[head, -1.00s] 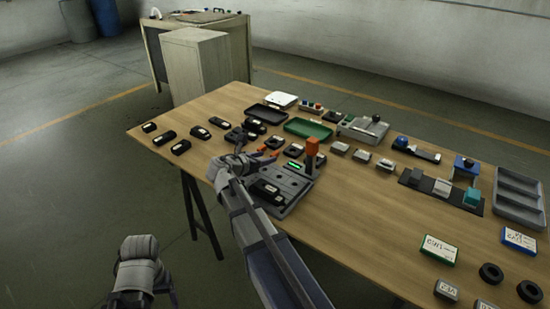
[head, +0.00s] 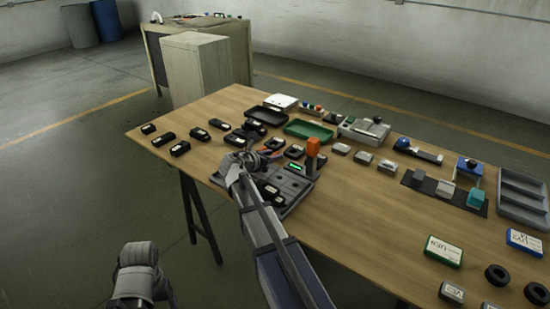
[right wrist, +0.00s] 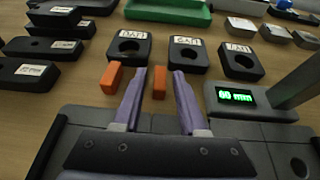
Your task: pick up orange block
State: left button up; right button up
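Two small orange blocks show in the right wrist view. One orange block (right wrist: 159,84) stands between the fingertips of my right gripper (right wrist: 160,74); the other orange block (right wrist: 111,77) is just outside the left finger. The right gripper is open, its two purple fingers apart, and I see no contact with either block. In the head view the right gripper (head: 262,157) reaches over the table beside the grey fixture and largely hides the blocks. My left gripper (head: 138,272) is low at the left, away from the table; its fingers cannot be made out.
A grey fixture (head: 293,186) with a green display (right wrist: 235,97) and an orange-topped post (head: 313,150) stands close to the right gripper. Black labelled blocks with holes (right wrist: 128,48) lie just beyond. A green tray (head: 309,129) is further back. The wooden table's (head: 345,215) front middle is clear.

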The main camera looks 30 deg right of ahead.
grip_shut()
jog(key=shift+r, duration=0.1)
dwell(0.5)
